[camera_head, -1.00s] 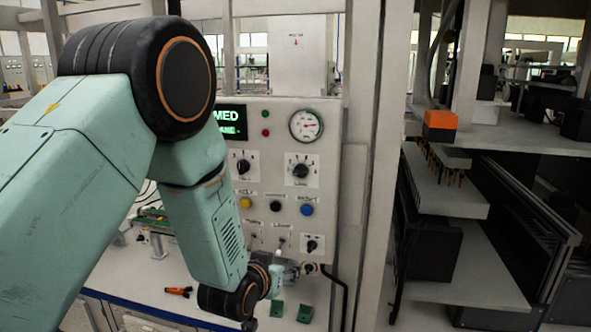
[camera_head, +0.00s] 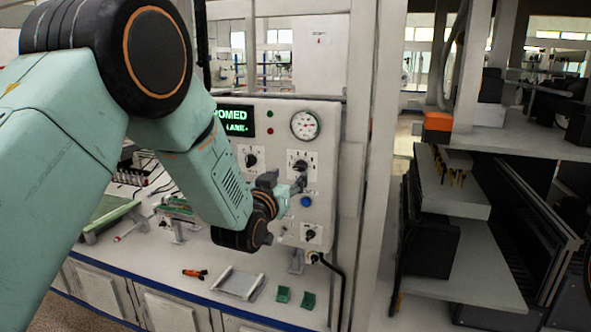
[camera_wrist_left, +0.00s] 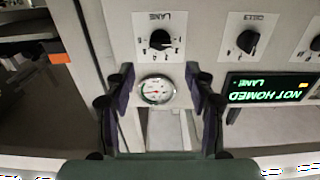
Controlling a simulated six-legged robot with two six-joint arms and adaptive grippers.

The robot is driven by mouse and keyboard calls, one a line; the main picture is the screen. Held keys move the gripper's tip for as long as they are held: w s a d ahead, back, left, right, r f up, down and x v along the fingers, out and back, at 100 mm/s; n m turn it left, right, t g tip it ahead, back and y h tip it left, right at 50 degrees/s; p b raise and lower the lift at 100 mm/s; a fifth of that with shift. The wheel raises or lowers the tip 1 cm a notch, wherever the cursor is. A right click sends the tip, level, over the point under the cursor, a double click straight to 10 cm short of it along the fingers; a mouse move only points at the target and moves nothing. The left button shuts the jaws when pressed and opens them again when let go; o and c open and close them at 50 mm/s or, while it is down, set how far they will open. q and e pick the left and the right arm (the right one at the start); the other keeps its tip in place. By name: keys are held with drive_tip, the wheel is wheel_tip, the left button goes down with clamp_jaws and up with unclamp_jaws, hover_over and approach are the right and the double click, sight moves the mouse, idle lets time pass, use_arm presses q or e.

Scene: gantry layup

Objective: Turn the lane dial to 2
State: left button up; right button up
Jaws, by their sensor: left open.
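The lane dial (camera_head: 299,165) is a black knob on a white plate on the pale control panel. It appears upside down in the left wrist view (camera_wrist_left: 160,40), with LANE printed on its plate. I cannot read which number it points to. My left gripper (camera_head: 299,182) is just below and in front of the dial, partly covering its plate's lower edge. In the wrist view its open jaws (camera_wrist_left: 160,74) have nothing between them and lie apart from the knob. My right gripper is not in view.
The CYCLES-like second dial (camera_wrist_left: 247,41) sits beside the lane dial. A green display (camera_wrist_left: 270,88) reads NOT HOMED, LANE. A round gauge (camera_head: 305,125) is above the dial. A blue button (camera_head: 306,201) is below it. A grey tray (camera_head: 238,284) and green blocks (camera_head: 283,294) lie on the bench.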

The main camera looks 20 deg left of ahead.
sight(301, 168)
use_arm(q)
drive_tip(key=w, duration=0.3)
drive_tip(key=shift+a+f, duration=0.3)
drive_tip(key=shift+a, duration=0.1)
drive_tip(key=w, duration=0.1)
drive_tip(key=w+d, duration=0.1)
drive_tip(key=w+p, duration=0.1)
drive_tip(key=shift+w+d+r, duration=0.25)
drive_tip(key=shift+w+d, duration=0.05)
drive_tip(key=shift+d, duration=0.1)
drive_tip(key=shift+w+a+f, duration=0.1)
drive_tip(key=shift+w+a, duration=0.25)
drive_tip(key=shift+a, duration=0.15)
drive_tip(key=shift+w+a+f, duration=0.2)
drive_tip(key=shift+w, duration=0.15)
drive_tip(key=shift+d+r, duration=0.1)
drive_tip(key=shift+d, duration=0.35)
drive_tip(key=shift+s+d+r, duration=0.1)
drive_tip(key=shift+d, duration=0.05)
drive_tip(key=shift+c, duration=0.6)
drive_tip(key=shift+s, duration=0.15)
drive_tip(key=c, duration=0.3)
drive_tip(key=shift+a, duration=0.45)
drive_tip(key=c, duration=0.3)
drive_tip(key=shift+d, duration=0.3)
clamp_jaws()
drive_tip(key=shift+a, duration=0.2)
